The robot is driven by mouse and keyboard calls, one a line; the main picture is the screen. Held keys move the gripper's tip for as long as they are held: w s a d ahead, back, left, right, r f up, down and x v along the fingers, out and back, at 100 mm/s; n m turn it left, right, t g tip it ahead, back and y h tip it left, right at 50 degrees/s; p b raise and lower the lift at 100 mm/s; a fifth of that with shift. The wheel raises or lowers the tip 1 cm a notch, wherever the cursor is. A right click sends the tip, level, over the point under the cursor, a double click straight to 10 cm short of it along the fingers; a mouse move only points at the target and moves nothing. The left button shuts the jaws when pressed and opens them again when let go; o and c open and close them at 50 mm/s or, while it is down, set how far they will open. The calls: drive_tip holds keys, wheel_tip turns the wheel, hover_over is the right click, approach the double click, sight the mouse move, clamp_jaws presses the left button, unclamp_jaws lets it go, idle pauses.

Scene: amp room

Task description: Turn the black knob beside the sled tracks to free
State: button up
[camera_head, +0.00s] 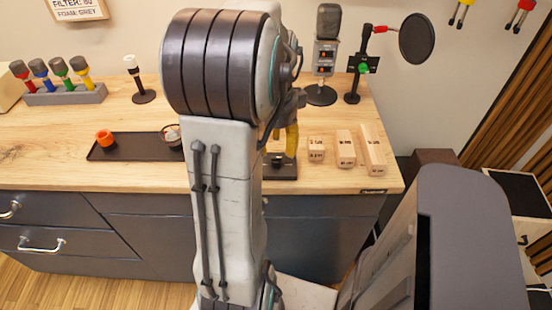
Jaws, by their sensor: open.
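My gripper (291,140) shows only in part behind my own arm, which fills the middle of the view. Its yellow part hangs over the back of a low dark base (283,172) on the wooden desk. The gripper is open. A small dark raised part sits on that base, just left of the gripper, but I cannot tell whether it is the black knob. I cannot make out the sled tracks. My arm hides the left part of the base. I cannot tell whether the gripper touches anything.
Wooden blocks (345,148) stand right of the base. Behind stand a grey microphone (327,50) and a stand with a round pop filter (417,39). A dark tray (108,150) with an orange item (105,138) lies left. Colored-handled tools in a grey rack (65,95) stand far left.

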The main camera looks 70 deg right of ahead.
sight(276, 158)
drive_tip(key=shift+f, duration=2.6)
clamp_jaws()
